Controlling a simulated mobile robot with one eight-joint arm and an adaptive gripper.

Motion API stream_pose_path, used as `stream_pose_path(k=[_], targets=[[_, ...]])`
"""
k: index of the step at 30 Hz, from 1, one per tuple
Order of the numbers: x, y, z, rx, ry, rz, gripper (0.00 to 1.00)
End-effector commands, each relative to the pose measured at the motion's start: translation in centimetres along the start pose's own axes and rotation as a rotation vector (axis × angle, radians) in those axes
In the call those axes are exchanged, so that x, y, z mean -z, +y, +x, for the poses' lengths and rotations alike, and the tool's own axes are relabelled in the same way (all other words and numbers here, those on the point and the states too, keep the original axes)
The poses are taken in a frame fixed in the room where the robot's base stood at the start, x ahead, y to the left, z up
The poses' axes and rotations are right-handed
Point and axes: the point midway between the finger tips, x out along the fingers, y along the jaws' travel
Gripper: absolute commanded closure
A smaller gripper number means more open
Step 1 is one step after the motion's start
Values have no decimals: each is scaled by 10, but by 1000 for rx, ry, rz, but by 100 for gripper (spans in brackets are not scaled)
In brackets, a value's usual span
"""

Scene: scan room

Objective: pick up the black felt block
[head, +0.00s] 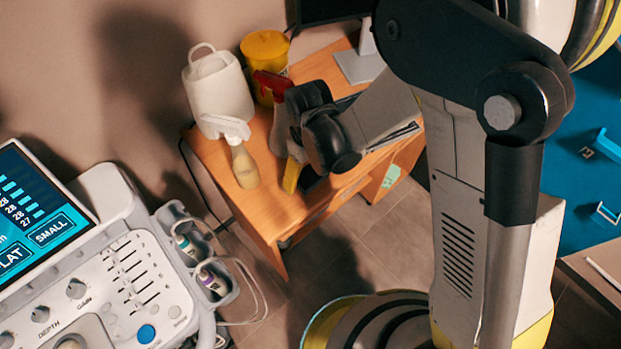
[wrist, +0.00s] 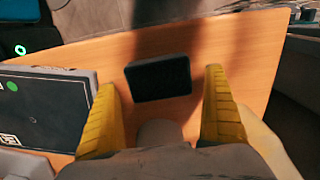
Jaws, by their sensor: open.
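In the wrist view the black felt block (wrist: 158,77) lies flat on the wooden desk top (wrist: 235,50). It is a dark, rounded rectangle near the desk's far edge. My gripper (wrist: 160,84) is open, with one yellow finger on the left and one on the right. The block shows between and slightly beyond the fingertips, with bare wood on both sides; I see no contact. In the head view my gripper (head: 293,172) is over the same desk, mostly behind my dark wrist. I cannot make out the block for certain there.
A flat dark panel (wrist: 45,108) lies left of the block. A scanner console (head: 120,270) stands front left.

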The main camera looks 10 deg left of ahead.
Motion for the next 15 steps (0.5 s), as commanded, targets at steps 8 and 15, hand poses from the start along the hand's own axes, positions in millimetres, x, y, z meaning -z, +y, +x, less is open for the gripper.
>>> stream_pose_path(k=[8, 15], targets=[[-1, 0, 9, 0, 0, 0, 0], [-1, 0, 9, 0, 0, 0, 46]])
